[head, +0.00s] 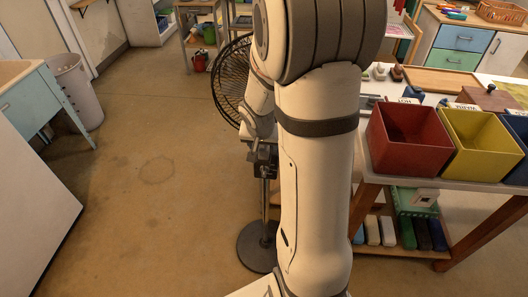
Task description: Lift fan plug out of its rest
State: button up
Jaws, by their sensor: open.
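A black standing fan (230,85) is on the floor beyond my arm, its wire cage partly covered by the arm. Its pole and round dark base (252,250) show lower down, partly behind the arm. My gripper (263,168) is small and dark, in front of the fan's pole, and appears to point down. It is open, and I see nothing held in it. I cannot make out the fan plug or its rest; the arm covers much of that area.
A workbench on the right holds a red bin (410,142), a yellow bin (482,147) and a blue bin; its lower shelf holds several items. A grey waste bin (75,92) stands at left near a teal table. The floor (150,215) between is clear.

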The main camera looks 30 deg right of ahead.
aim_at(264, 152)
jog(key=x, duration=0.3)
jog(key=shift+w+f+b, duration=0.1)
jog(key=shift+f+b, duration=0.2)
jog(key=shift+f, duration=0.1)
jog(key=shift+c, duration=0.6)
jog(key=c, duration=1)
jog(key=shift+o, duration=0.2)
jog(key=shift+r, duration=0.15)
